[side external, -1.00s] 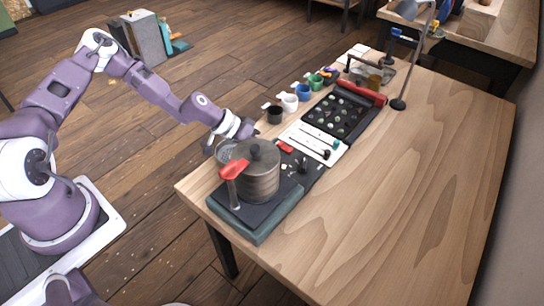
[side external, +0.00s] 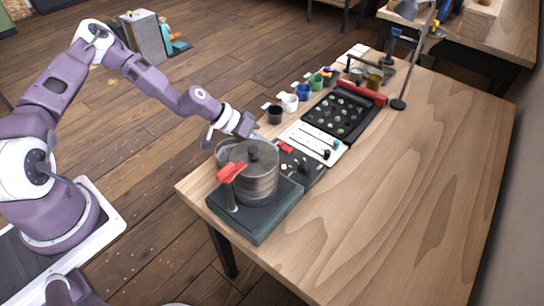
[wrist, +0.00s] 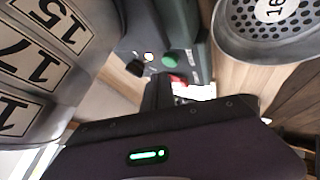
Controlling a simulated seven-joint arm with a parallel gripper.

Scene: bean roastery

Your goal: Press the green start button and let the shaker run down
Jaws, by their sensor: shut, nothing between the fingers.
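The shaker is a dark base (side external: 258,222) with a stack of metal sieves (side external: 258,183) on it. The stack has a lid with a dark knob, and a red clamp handle (side external: 231,171) stands beside it. In the wrist view the green button (wrist: 170,60) shows uncovered on the panel, near a black knob (wrist: 134,68), small lamps (wrist: 149,56) and a red part (wrist: 176,79). My gripper (side external: 258,138) is shut and empty, above the far side of the stack, its fingers (wrist: 158,88) apart from the green button in the picture.
A loose sieve marked 16 (wrist: 278,32) lies close beside my gripper. The numbered sieve stack (wrist: 45,60) is close on the other side. Several cups (side external: 290,102), a white tray (side external: 316,143) and a black bean tray (side external: 340,116) stand farther back. The table's right side (side external: 420,180) is clear.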

